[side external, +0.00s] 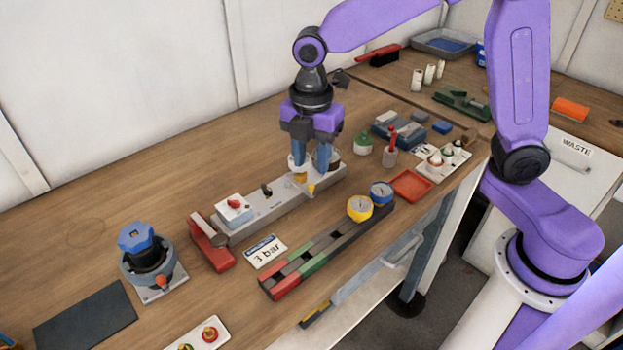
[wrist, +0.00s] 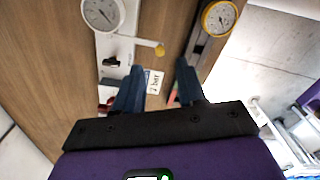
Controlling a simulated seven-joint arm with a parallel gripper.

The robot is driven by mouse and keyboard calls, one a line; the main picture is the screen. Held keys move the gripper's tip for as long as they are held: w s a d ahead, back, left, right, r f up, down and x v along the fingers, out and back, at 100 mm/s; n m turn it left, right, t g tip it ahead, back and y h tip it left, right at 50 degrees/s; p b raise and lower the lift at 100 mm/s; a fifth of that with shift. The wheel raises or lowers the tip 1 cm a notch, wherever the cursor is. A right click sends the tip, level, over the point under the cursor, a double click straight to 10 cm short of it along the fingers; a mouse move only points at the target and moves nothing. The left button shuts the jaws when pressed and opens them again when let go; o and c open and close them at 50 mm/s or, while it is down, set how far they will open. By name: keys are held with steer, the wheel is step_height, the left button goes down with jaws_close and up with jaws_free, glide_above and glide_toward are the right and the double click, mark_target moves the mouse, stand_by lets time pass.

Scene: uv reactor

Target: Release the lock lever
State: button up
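A long grey fixture (side external: 262,222) lies on the bench, with a white gauge (wrist: 102,13) at one end. A short pale lever with a yellow knob (side external: 311,188) sticks out from its side; the knob also shows in the wrist view (wrist: 160,50). It is the lever nearest my gripper; no label marks it as the lock lever. My gripper (side external: 311,170) points down over the gauge end, just above the lever. I cannot tell whether a finger touches the lever.
A rail with yellow (side external: 359,208) and blue (side external: 381,193) gauges lies in front of the fixture. A "3 bar" card (side external: 266,252) is between them. A red block (side external: 212,250) and a blue-capped device (side external: 148,256) stand left. A red tray (side external: 411,185) is right.

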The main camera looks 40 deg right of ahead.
mark_target(312, 185)
steer(key=shift+f, duration=3)
jaws_close()
